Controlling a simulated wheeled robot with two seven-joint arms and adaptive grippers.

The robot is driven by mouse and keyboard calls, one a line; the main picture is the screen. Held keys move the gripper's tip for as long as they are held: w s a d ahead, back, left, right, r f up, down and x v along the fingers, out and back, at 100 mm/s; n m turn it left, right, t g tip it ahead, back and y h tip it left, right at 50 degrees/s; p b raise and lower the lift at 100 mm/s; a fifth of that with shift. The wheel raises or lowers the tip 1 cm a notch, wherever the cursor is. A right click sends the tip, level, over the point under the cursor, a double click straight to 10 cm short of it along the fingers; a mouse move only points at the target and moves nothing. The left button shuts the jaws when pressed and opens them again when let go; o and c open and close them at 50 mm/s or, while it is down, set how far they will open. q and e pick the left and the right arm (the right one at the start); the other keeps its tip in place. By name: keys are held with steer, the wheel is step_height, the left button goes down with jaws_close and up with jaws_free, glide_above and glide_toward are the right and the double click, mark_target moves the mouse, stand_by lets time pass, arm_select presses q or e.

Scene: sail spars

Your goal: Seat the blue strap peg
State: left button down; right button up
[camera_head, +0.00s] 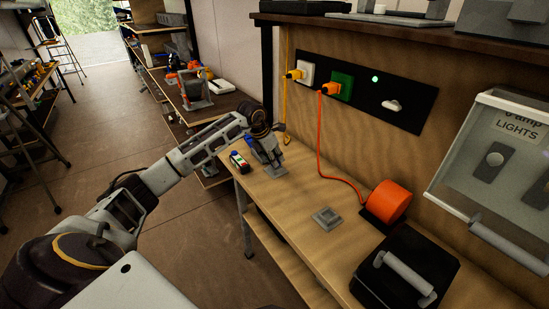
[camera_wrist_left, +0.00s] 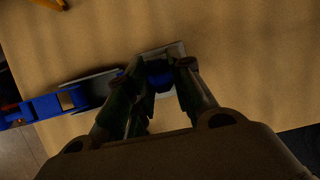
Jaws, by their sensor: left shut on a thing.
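My left gripper (camera_head: 270,157) is over the far end of the wooden bench (camera_head: 290,205). In the left wrist view its fingers (camera_wrist_left: 158,72) are shut on a blue peg (camera_wrist_left: 158,79), mostly hidden between them. A pale grey square holder (camera_wrist_left: 176,50) lies directly beneath or around the peg's lower end. I cannot tell how deep the peg sits in it. A longer blue part (camera_wrist_left: 45,107) with a grey plate (camera_wrist_left: 90,88) lies to the left in the wrist view. My right gripper is not in view.
A grey square block (camera_head: 327,218) sits mid-bench. Nearby are an orange reel (camera_head: 388,202) and a black case (camera_head: 405,268). A small multicoloured item (camera_head: 239,161) lies near the bench's left edge. Orange cord (camera_head: 323,145) hangs from the wall panel. The bench between gripper and block is clear.

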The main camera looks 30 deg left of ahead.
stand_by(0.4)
arm_select(q)
steer(key=c, duration=1.2)
jaws_free()
steer(key=shift+o, duration=0.2)
steer(key=shift+f, duration=0.1)
steer(key=v, duration=1.2)
